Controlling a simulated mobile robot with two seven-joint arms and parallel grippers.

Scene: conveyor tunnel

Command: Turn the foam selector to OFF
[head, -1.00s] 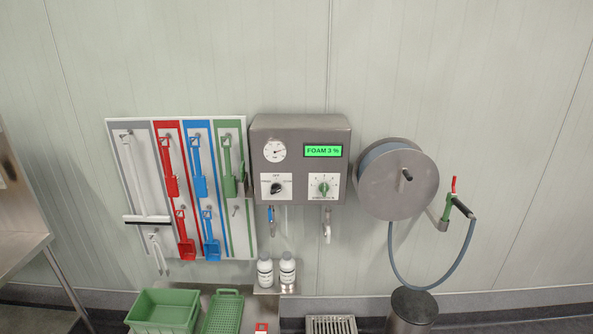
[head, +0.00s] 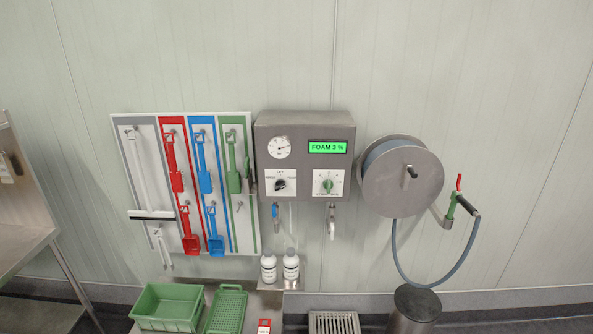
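The foam selector is a black knob (head: 280,186) on a white plate at the lower left of the steel control box (head: 305,202). The plate has a label at its top that seems to read OFF, with other words at its sides too small to read surely. The knob's pointer direction is hard to tell at this size. The green display (head: 327,147) reads FOAM 3 %. A green knob (head: 328,186) sits on a second plate to the right. Neither of my grippers is in view.
A tool board (head: 242,230) with red, blue and green tools hangs left of the box. A hose reel (head: 402,190) is on the right. Below are two white bottles (head: 268,268), a green crate (head: 168,308) and a steel bin (head: 415,305).

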